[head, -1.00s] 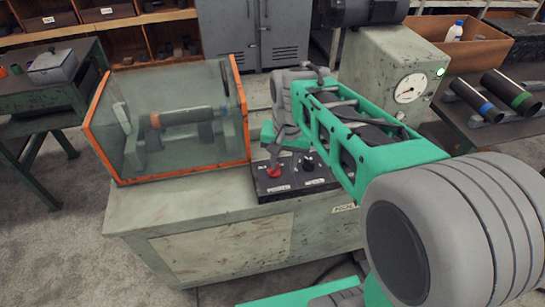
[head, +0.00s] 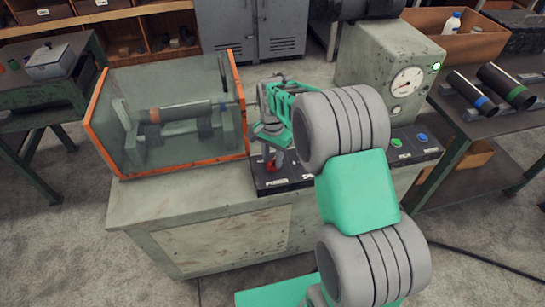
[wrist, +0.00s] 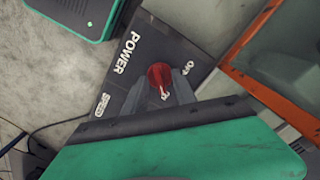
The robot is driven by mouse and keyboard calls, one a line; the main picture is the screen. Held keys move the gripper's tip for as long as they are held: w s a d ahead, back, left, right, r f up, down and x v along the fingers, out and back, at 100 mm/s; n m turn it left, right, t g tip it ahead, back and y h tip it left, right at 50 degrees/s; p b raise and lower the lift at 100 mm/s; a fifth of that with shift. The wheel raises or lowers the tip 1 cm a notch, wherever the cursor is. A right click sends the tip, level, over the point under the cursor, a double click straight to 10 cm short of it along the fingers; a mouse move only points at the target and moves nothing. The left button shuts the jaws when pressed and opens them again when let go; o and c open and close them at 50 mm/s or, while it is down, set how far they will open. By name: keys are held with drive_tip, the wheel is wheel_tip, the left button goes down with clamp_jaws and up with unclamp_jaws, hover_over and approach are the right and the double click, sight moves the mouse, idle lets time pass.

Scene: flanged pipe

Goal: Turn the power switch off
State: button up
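The red power switch knob (wrist: 160,77) sits on a black panel (wrist: 128,62) marked POWER, with OFF lettered to the right of the knob in the wrist view. In the head view the knob (head: 271,166) shows at the panel's left end, just below my gripper (head: 270,143). In the wrist view my gripper (wrist: 160,90) has its two grey fingers apart, one on each side of the knob. I cannot tell whether they touch it.
A clear guard box with orange edges (head: 167,172) stands left of the panel, close to my gripper. A gauge housing (head: 375,68) stands to the right. Green (head: 396,142) and blue (head: 422,137) buttons sit on the panel's right part. My arm hides the panel's middle.

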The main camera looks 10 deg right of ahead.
clamp_jaws()
idle(0.4)
drive_tip(key=shift+n, duration=0.4)
drive_tip(key=n+b, duration=0.1)
drive_tip(key=n, duration=0.2)
drive_tip(key=shift+n, duration=0.3)
drive_tip(key=n, duration=0.4)
drive_tip(key=shift+n, duration=0.3)
drive_tip(key=n+b, duration=0.1)
drive_tip(key=n, duration=0.3)
drive_tip(key=shift+w+r+n, duration=0.1)
drive_tip(key=shift+n, duration=2.4)
